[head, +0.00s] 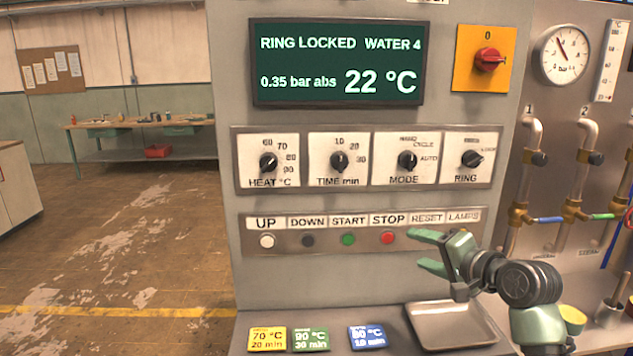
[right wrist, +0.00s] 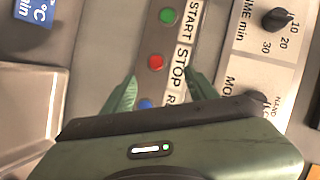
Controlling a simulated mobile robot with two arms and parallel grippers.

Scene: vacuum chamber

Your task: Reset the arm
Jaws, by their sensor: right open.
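My right gripper (head: 416,249) is open and empty in front of the button panel (head: 328,244), with its green fingers pointing left. In the head view it covers the places below the RESET label (head: 427,217) and the LAMPS label (head: 464,215). In the right wrist view, the open fingers (right wrist: 161,80) frame the red STOP button (right wrist: 155,62) and a blue button (right wrist: 146,104) below it; I cannot tell if they touch the panel. The red button also shows in the head view (head: 387,238). My left gripper is not in view.
A display (head: 338,62) reads RING LOCKED, WATER 4, 0.35 bar abs, 22 °C. Below it are several knobs (head: 339,160). A red rotary switch (head: 488,60) is at upper right. A metal tray (head: 450,325) and coloured cards (head: 311,339) lie below. Pipes (head: 571,180) stand right.

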